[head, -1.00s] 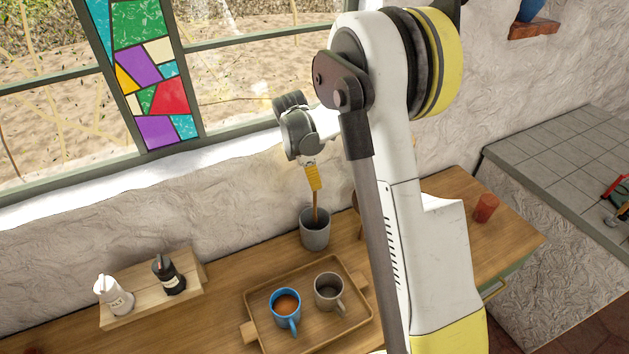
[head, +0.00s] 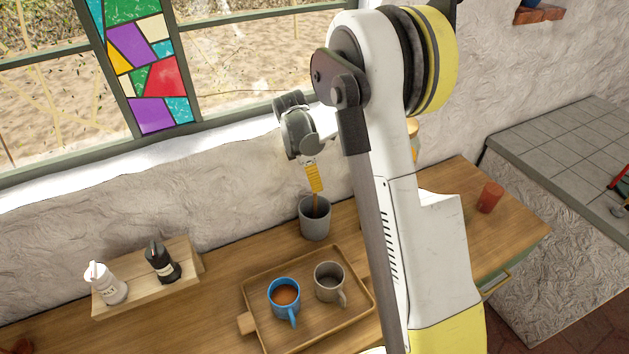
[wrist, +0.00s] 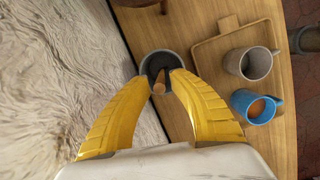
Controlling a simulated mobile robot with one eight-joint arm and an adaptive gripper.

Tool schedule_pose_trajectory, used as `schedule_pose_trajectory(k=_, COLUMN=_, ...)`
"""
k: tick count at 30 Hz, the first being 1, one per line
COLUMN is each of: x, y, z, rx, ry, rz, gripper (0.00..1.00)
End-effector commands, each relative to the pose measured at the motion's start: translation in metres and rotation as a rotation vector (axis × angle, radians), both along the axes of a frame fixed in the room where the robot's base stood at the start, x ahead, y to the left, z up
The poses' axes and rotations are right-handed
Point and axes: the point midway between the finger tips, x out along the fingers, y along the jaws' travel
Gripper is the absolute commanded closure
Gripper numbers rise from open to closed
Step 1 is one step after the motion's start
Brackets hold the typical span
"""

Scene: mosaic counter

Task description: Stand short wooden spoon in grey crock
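The grey crock (head: 315,226) stands upright on the wooden counter near the wall, behind the tray. My gripper (head: 314,188) is above it with its yellow fingers pointing down.
A wooden tray (head: 254,298) in front holds a blue mug (head: 284,297) and a grey mug (head: 328,282). White (head: 106,284) and black (head: 162,262) bottles stand on a wooden stand at left. A red cup (head: 490,197) is at right. The wall is close behind the crock.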

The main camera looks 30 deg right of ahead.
Motion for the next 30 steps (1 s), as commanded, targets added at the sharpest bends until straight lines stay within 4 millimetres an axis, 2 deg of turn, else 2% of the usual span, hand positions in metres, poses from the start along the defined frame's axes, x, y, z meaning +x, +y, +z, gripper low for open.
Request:
schedule_pose_trajectory(k=9, x=0.000, y=0.000, z=0.001, rx=0.000, ry=0.000, rz=0.000, gripper=0.69)
schedule_pose_trajectory(k=13, x=0.001, y=0.003, z=0.011, rx=0.000, ry=0.000, rz=0.000, gripper=0.69)
schedule_pose_trajectory(k=24, x=0.004, y=0.020, z=0.088, rx=0.000, ry=0.000, rz=0.001, gripper=0.69)
schedule_pose_trajectory(k=30, x=0.005, y=0.025, z=0.112, rx=0.000, ry=0.000, rz=0.000, gripper=0.69)
